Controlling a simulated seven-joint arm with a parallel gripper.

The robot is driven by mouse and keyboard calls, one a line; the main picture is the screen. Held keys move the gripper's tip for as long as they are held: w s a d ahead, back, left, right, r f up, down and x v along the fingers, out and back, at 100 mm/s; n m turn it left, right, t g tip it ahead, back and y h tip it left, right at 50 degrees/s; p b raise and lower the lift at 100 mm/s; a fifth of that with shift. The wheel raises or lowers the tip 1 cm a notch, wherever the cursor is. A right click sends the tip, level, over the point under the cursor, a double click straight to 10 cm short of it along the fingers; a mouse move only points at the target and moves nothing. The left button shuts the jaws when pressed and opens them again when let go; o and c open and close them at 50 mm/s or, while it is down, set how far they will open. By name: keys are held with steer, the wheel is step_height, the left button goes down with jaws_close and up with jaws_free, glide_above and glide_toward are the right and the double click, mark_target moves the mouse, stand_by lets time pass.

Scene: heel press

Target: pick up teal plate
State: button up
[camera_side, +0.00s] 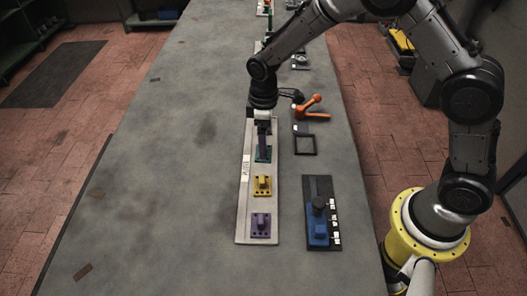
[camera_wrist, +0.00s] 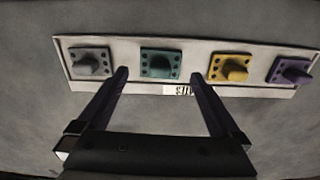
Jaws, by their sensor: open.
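The teal plate (camera_wrist: 160,64) has a raised knob and small dark holes and sits on a long pale board (camera_wrist: 245,90). In the wrist view it stands second from the left, between a grey plate (camera_wrist: 90,62) and a yellow plate (camera_wrist: 230,68). My gripper (camera_wrist: 163,77) is open and empty, its two fingers spread to either side of the teal plate in the picture. In the side view my gripper (camera_side: 263,158) is over the teal plate (camera_side: 268,152) and partly hides it. I cannot tell whether the fingers touch anything.
A purple plate (camera_wrist: 290,71) is at the board's right end. In the side view, a black base with a blue device (camera_side: 318,230), a dark square frame (camera_side: 304,146) and an orange handled thing (camera_side: 308,106) lie right of the board. The table's left side is mostly clear.

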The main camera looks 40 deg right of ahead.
mark_target(268, 160)
steer(key=shift+f, duration=1.75)
steer(key=c, duration=1.5)
steer(key=shift+r, duration=0.15)
